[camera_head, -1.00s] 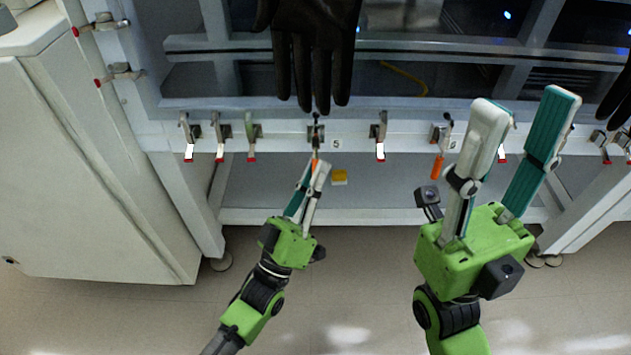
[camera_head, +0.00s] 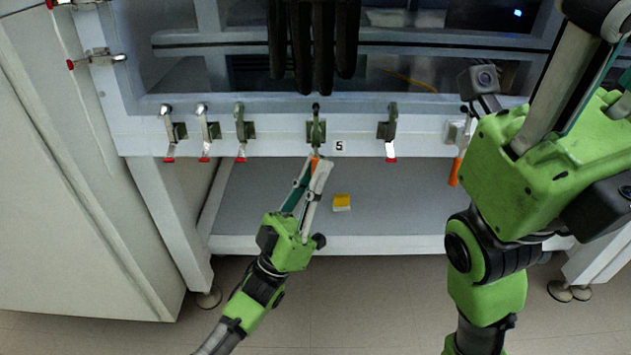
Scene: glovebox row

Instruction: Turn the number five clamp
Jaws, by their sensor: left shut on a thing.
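The number five clamp (camera_head: 316,128) is mounted on the white rail under the glovebox window, left of a small label reading 5 (camera_head: 339,146). Its orange handle hangs downward and shows only in part between my fingers. My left gripper (camera_head: 316,168) reaches up from below and is shut on this handle. My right gripper (camera_head: 575,85) is large and close at the right edge. Its fingertips are cut off or hidden, so its opening cannot be judged.
Other clamps with red-tipped handles line the rail, one (camera_head: 388,132) to the right and several to the left. Another orange handle (camera_head: 456,170) hangs near my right arm. A yellow block (camera_head: 342,202) lies on the grey shelf (camera_head: 400,205). Black gloves (camera_head: 313,45) hang above.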

